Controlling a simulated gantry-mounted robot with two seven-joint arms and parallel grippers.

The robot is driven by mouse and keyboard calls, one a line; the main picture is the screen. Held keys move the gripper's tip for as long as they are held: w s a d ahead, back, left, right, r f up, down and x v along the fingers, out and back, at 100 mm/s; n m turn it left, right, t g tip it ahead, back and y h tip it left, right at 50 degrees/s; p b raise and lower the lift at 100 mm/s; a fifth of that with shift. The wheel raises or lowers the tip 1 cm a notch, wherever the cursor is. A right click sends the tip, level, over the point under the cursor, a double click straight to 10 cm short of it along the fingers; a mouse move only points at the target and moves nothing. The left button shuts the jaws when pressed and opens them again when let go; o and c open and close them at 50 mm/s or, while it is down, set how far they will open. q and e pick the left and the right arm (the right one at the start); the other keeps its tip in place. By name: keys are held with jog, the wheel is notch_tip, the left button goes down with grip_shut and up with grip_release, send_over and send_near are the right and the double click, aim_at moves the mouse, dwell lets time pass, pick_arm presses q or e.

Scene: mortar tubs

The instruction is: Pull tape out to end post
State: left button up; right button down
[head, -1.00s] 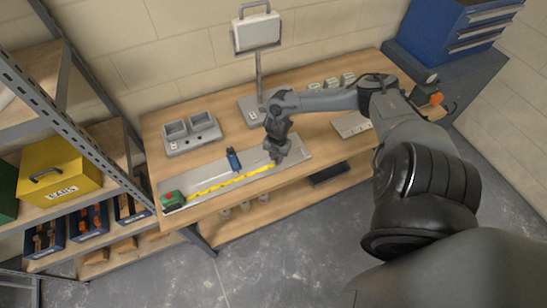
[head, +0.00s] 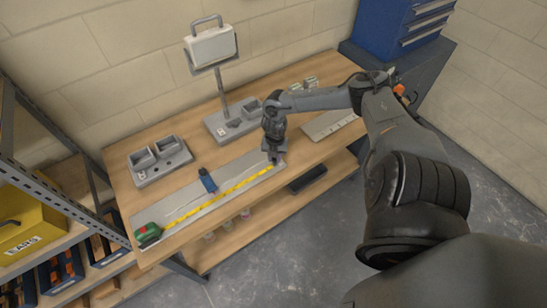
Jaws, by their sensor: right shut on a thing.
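A green tape measure (head: 147,234) with a red spot lies at the left end of a long grey plate (head: 190,196) on the workbench. Its yellow tape (head: 222,195) runs out straight along the plate to the right. My right gripper (head: 273,158) points down over the plate's right end and is shut on the tape's free end. The gripper hides the tape end, and I cannot make out an end post there. My left gripper is not in view.
A small blue object (head: 208,180) stands on the plate just behind the tape. A grey two-well tray (head: 160,160) and a lamp-like stand (head: 212,47) are farther back on the wooden bench (head: 115,182). A flat pale plate (head: 328,124) lies to the right.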

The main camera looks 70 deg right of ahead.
aim_at(275, 159)
jog(key=c, duration=0.9)
grip_release()
jog(key=shift+c, duration=0.2)
jog(key=shift+r, duration=0.1)
notch_tip(275, 159, up, 11)
jog(key=shift+f, duration=0.2)
